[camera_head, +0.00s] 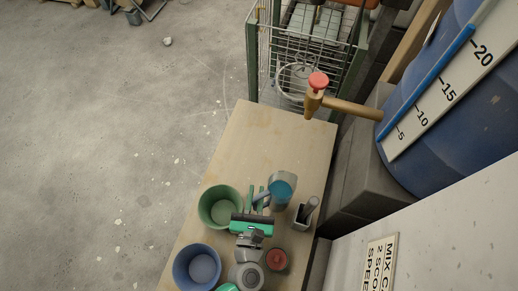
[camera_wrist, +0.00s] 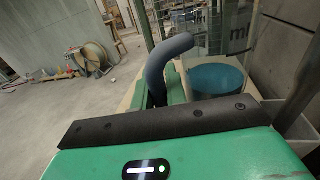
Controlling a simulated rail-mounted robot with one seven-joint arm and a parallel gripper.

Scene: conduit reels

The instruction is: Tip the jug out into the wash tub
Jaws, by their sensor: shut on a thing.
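The jug (camera_head: 282,188) is clear-walled with blue liquid inside and a blue-grey handle. It looks upright, over the right side of the table; whether its base touches the table I cannot tell. In the wrist view the jug (camera_wrist: 218,78) shows part of an "ml" marking. My gripper (camera_head: 257,191) is shut on its handle (camera_wrist: 162,68), and its green fingers (camera_wrist: 160,88) flank the handle. A green tub (camera_head: 208,204) stands just left of my gripper, and a blue tub (camera_head: 183,270) stands nearer the front left. Which one is the wash tub I cannot tell.
The wooden table (camera_head: 262,130) is clear toward the back. A grey holder (camera_head: 301,218) stands right of the jug, and a red-topped item (camera_head: 277,259) is beside my arm. A wire cage (camera_head: 305,50) stands behind.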

